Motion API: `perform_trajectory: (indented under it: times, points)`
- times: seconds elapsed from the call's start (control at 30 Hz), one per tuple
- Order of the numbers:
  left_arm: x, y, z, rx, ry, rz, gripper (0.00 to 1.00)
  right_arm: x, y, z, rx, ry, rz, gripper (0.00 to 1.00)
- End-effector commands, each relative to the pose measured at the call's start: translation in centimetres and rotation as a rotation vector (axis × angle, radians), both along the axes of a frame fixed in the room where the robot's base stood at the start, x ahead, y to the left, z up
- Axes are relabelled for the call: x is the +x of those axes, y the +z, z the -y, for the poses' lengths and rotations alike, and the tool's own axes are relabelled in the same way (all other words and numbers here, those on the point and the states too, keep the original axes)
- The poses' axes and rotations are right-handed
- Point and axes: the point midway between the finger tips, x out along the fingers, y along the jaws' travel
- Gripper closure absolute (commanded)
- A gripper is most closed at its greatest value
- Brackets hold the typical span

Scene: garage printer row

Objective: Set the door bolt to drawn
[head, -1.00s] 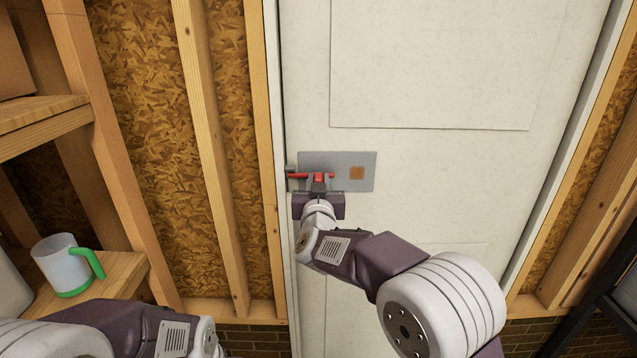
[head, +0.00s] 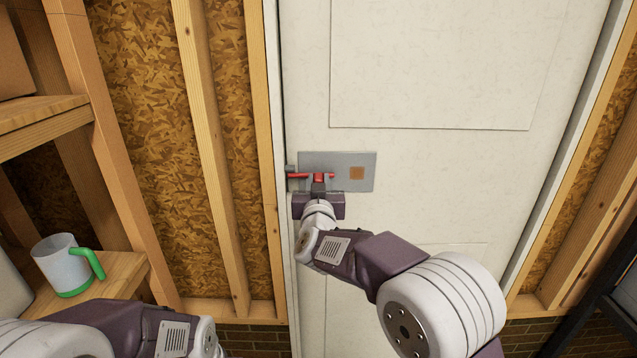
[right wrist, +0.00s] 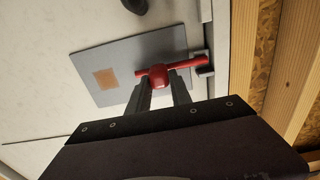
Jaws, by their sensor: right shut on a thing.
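The door bolt (head: 301,175) is a red rod with a rounded red knob, lying across a grey plate (head: 337,160) on the pale door. The rod's left end reaches the small grey keeper (head: 290,171) at the door's left edge. My right gripper (head: 319,183) is shut on the bolt's knob from below. In the right wrist view, the two dark fingers (right wrist: 160,88) meet the red knob (right wrist: 159,76), and the rod runs right to the keeper (right wrist: 202,63). An orange-brown square (head: 357,173) marks the plate's right part, clear of the rod. My left gripper is out of the picture.
Wooden studs and chipboard flank the door (head: 430,60). At left, a white mug with a green handle (head: 65,265) stands on a wooden shelf (head: 118,277). A dark frame (head: 600,310) stands at the lower right. The door face right of the plate is clear.

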Motion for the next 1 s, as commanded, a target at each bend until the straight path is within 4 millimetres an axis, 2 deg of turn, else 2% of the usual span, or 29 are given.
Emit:
perform_trajectory:
  times: [0.13,0.33,0.57,0.6,0.67,0.7,1.0]
  points:
    - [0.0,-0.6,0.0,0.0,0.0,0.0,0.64,0.0,-0.1,1.0,0.0,-0.001,0.002,1.0]
    - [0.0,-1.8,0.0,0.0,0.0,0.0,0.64,-0.1,-0.1,3.9,0.001,-0.003,0.003,1.0]
    - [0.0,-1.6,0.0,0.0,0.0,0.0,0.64,-0.1,0.0,4.0,-0.001,-0.003,0.001,1.0]
    - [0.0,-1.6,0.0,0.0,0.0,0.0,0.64,-0.1,0.0,4.0,0.0,-0.003,0.001,0.72]
    - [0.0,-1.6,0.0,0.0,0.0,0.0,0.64,-0.1,0.0,4.0,0.0,-0.003,0.001,0.55]
    - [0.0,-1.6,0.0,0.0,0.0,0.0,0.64,-0.1,0.0,4.0,0.0,-0.003,0.001,0.53]
    - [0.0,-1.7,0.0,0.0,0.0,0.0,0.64,-0.3,0.0,3.9,0.0,0.0,0.0,0.53]
